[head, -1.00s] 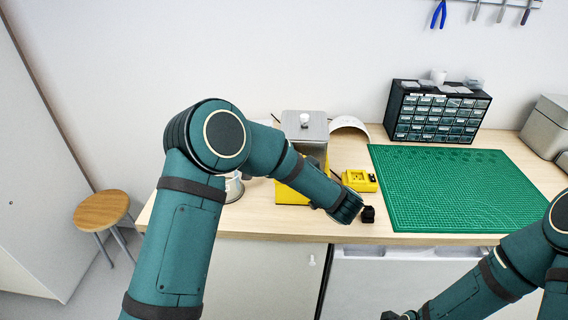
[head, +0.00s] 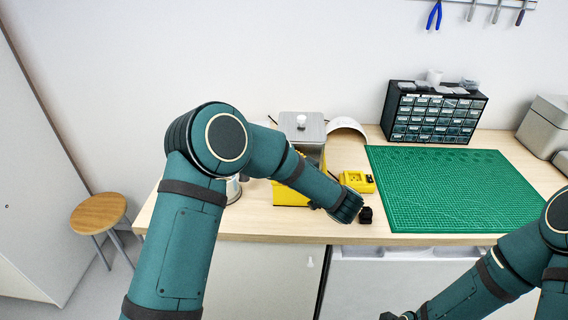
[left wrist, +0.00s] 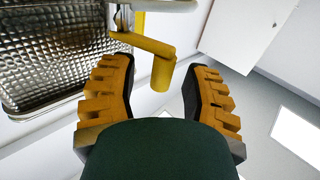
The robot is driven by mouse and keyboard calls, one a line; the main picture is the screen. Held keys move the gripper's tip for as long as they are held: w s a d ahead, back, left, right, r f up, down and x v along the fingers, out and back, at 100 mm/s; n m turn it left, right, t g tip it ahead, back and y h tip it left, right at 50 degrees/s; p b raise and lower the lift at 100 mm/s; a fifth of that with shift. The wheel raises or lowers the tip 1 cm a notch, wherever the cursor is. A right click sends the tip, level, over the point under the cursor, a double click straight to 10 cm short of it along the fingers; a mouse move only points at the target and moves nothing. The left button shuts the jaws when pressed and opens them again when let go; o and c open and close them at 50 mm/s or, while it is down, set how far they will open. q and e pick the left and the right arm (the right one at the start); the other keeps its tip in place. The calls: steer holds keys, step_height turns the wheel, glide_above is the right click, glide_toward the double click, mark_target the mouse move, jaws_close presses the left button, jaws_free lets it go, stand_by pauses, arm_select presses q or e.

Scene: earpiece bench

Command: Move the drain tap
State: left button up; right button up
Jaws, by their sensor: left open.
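In the left wrist view the drain tap (left wrist: 148,44) is a yellow bent lever with a thick round end, below a pale metal part. My left gripper (left wrist: 163,75) is open, with orange-brown fingers and dark pads. The tap's round end sits between the fingers, with gaps visible on both sides. In the head view my left arm crosses in front of a yellow box with a grey metal lid (head: 301,128) and a white knob. The left gripper and the tap are hidden there. Part of my right gripper (head: 390,316) may show at the bottom edge; its state is unclear.
A small yellow block (head: 357,181) and a black object (head: 366,214) lie right of the box. A green mat (head: 455,190) covers the right of the bench. A drawer cabinet (head: 433,115) stands behind it. A textured metal surface (left wrist: 60,50) fills the wrist view's upper left.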

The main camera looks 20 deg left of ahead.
arm_select(q)
steer(key=v, duration=1.2)
